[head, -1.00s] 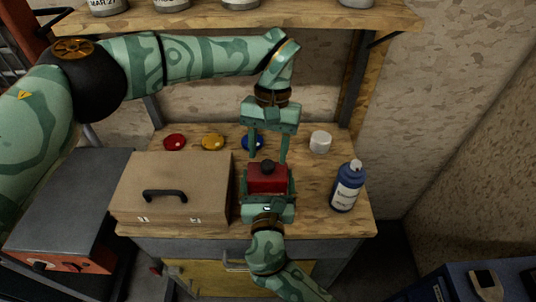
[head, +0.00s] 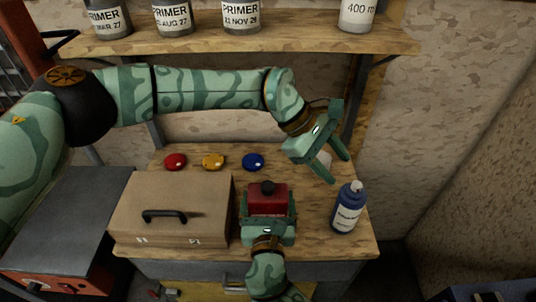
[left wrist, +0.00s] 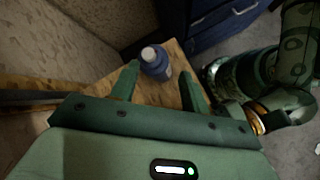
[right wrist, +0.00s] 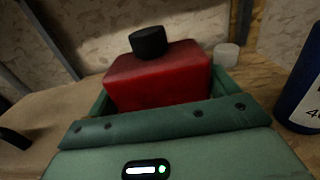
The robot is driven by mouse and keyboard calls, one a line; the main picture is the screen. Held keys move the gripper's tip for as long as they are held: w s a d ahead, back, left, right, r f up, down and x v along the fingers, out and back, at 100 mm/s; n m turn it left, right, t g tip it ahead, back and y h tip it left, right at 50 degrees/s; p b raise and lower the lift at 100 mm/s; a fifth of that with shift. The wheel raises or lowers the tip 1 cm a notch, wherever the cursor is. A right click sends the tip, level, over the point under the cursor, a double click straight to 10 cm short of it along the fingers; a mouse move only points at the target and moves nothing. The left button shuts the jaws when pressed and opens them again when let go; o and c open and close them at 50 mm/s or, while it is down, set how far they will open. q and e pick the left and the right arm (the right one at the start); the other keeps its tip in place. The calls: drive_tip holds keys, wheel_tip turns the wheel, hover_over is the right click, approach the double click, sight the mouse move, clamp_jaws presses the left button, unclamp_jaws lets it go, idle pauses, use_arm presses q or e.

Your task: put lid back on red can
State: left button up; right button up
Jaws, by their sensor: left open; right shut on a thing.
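The red can (head: 268,201) stands upright near the front of the bench, with a black lid (head: 267,187) on its top. In the right wrist view the lid (right wrist: 148,42) sits on top of the red can (right wrist: 158,77); I cannot tell how tightly. My right gripper (head: 268,212) is shut on the can's sides from the front. My left gripper (head: 337,164) is open and empty, to the right of and behind the can, apart from it. In the left wrist view nothing is between its fingers (left wrist: 160,82) except the bottle farther off.
A blue bottle (head: 348,208) stands at the bench's right. A white cylinder (right wrist: 227,55) is behind the can, partly hidden by my left gripper in the head view. Red (head: 175,162), yellow (head: 213,161) and blue (head: 253,161) discs lie behind. A brown case (head: 172,195) lies left.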

use_arm(q)
drive_tip(key=w+d+r+n+t+h, duration=0.2)
drive_tip(key=w+r+n+t+h, duration=0.1)
drive_tip(key=n, duration=0.6)
drive_tip(key=w+d+r+n+t+h, duration=0.3)
drive_tip(key=n, duration=0.7)
drive_tip(key=w+a+n+t+y, duration=0.3)
drive_tip(key=w+a+n+t, duration=0.1)
drive_tip(key=n, duration=0.7)
drive_tip(key=w+a+n+t+y, duration=0.3)
drive_tip(key=w+n+t, duration=0.1)
drive_tip(key=n, duration=0.7)
drive_tip(key=n+g+y, duration=0.8)
drive_tip(key=n+g, duration=0.3)
drive_tip(key=n, duration=1.4)
hover_over(268, 185)
drive_tip(key=w, duration=0.1)
wheel_tip(268, 185, down, 5)
drive_tip(key=shift+d+r, duration=0.1)
drive_tip(key=shift+d, duration=0.05)
drive_tip(key=shift+s+r+n+g, duration=0.15)
drive_tip(key=shift+s+n+g, duration=0.15)
drive_tip(key=shift+s+n, duration=0.3)
drive_tip(key=shift+w+f, duration=0.1)
drive_tip(key=shift+f, duration=3.9)
